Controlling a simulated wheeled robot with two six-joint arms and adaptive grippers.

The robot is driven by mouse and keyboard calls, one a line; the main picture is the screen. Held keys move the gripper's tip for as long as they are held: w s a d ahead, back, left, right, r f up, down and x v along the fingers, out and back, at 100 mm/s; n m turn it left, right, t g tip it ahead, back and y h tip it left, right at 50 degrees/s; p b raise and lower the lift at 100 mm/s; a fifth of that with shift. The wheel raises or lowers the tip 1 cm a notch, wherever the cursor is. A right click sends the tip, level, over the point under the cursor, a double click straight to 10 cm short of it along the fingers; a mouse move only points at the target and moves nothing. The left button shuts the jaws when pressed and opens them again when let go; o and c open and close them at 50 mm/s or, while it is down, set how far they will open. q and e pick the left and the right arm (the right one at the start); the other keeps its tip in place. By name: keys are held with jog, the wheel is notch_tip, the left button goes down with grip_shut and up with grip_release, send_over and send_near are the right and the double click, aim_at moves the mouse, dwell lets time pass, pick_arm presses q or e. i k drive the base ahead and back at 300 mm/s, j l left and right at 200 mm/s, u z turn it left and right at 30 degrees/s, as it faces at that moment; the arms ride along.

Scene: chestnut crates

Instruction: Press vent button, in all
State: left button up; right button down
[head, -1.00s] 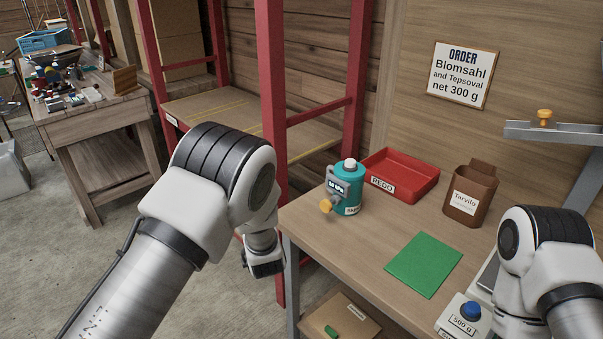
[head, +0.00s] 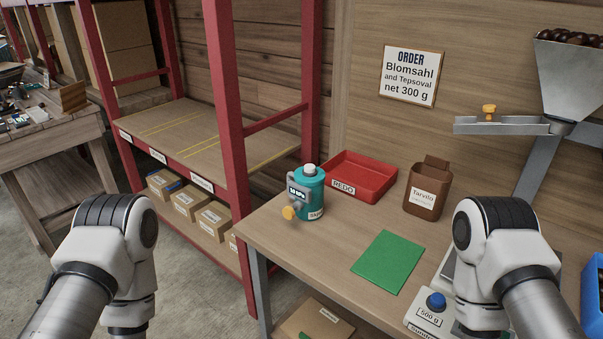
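A teal canister (head: 312,205) with a pale cap stands upright at the left end of the workbench (head: 300,262). A grey fitting with a small dark display (head: 298,191) is on its side, and a yellow-orange knob (head: 289,213) sticks out below the display. I cannot make out a button labelled vent. A scale (head: 428,322) marked 500 g has a round blue button (head: 436,300), partly beside my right arm. Both my arms reach in from the bottom, the left one off the bench's left side and the right one over the scale. Neither gripper's fingers show.
A red REDO tray (head: 375,182), a brown Tarvilo bin (head: 428,200) and a green mat (head: 388,262) are on the bench. A red-framed shelf (head: 235,150) holds cardboard boxes (head: 187,202).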

aim_at(308, 168)
jog(key=i+j, duration=0.35)
jog(key=i+j+z, duration=0.1)
jog(key=i+j, duration=0.2)
jog(key=j, duration=0.3)
